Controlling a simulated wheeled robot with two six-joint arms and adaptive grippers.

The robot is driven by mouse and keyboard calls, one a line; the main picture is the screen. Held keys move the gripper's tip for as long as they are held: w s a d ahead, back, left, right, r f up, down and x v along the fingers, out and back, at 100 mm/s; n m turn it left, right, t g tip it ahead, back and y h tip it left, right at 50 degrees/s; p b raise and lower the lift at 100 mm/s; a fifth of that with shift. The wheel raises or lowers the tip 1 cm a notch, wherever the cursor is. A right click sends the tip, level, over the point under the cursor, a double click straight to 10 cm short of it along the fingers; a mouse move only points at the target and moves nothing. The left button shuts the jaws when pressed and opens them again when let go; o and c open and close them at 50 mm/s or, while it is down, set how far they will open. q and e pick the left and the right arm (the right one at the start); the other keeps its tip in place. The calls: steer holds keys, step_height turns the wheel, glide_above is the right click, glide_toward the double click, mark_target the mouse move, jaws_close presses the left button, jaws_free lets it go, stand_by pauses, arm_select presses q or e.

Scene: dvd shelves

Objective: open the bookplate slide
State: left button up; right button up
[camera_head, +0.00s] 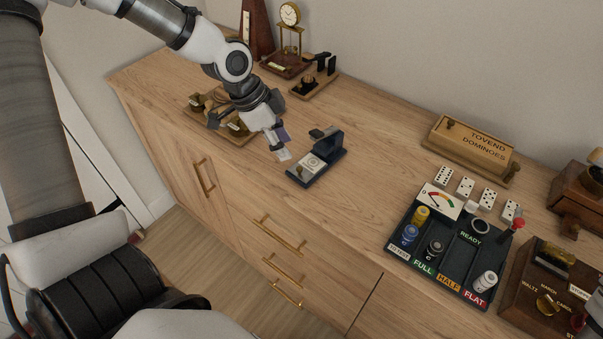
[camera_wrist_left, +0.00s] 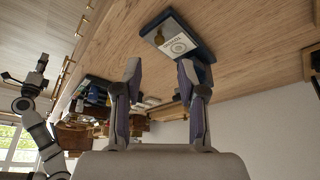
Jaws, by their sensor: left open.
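A small dark blue device, which looks like the bookplate holder (camera_head: 331,152), sits on the wooden cabinet top near its front edge. Its white plate (camera_head: 313,165) has a round emblem and a small brass knob at the near end. The plate also shows in the left wrist view (camera_wrist_left: 172,42), beyond the fingertips.
Brass-and-wood pieces (camera_head: 240,132) stand left, behind my left gripper. A clock (camera_head: 290,14) and a small black stand (camera_head: 314,86) are at the back. A domino box (camera_head: 472,140), a dark labelled tray (camera_head: 420,262) and wooden boxes lie right. Cabinet top between is clear.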

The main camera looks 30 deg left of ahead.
mark_target(299, 168)
arm_select(q)
steer(key=b+x, duration=0.1)
steer(key=x, duration=0.5)
steer(key=shift+d+f, duration=0.15)
steer(key=shift+w+d+f+b, duration=0.1)
steer(key=shift+f+b, duration=0.25)
steer(key=shift+b, duration=0.05)
steer(key=shift+f, duration=0.1)
jaws_close()
